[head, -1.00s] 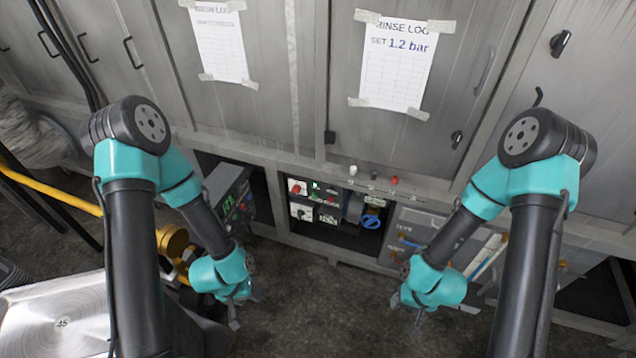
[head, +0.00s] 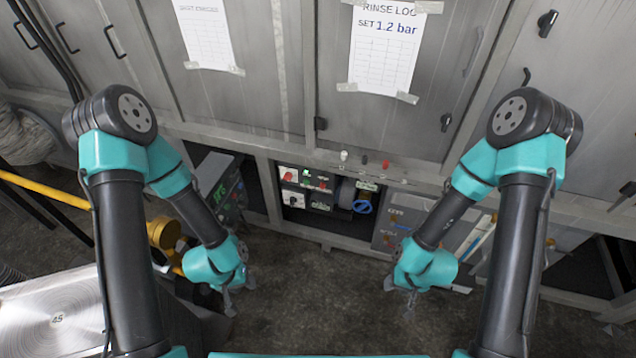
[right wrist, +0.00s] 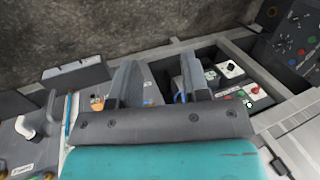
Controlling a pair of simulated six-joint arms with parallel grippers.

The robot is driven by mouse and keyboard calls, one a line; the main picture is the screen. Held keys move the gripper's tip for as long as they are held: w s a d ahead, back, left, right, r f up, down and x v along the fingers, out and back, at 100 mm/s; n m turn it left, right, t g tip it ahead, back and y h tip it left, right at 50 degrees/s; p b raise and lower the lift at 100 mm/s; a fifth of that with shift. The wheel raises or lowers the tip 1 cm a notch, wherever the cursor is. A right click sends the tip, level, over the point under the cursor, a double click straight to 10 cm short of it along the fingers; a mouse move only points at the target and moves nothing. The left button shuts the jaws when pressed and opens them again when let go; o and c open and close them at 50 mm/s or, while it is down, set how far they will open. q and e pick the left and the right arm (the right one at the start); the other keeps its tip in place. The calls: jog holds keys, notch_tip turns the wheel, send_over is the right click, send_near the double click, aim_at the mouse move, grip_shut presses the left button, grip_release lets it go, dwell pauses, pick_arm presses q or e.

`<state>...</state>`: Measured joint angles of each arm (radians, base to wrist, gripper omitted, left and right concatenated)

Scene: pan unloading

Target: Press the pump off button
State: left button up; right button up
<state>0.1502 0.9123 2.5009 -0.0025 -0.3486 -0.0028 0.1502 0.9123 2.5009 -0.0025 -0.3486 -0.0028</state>
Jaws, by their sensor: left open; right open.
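A small control panel (head: 292,188) with white and dark modules, a red knob and a green display sits in the open bay under the cabinets. A red button (head: 385,163) is on the ledge above it, beside a white one (head: 344,156). I cannot read which button is pump off. The panel also shows at the right of the right wrist view (right wrist: 231,70). My left gripper (head: 229,298) is open and empty, in front of the bay and to its left. My right gripper (head: 399,297) is open and empty, to the panel's right; its fingers (right wrist: 158,85) show apart.
A blue handwheel (head: 362,206) and a grey unit (head: 398,228) are to the right. The middle floor is clear.

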dwell(0.5)
grip_shut()
dwell(1.5)
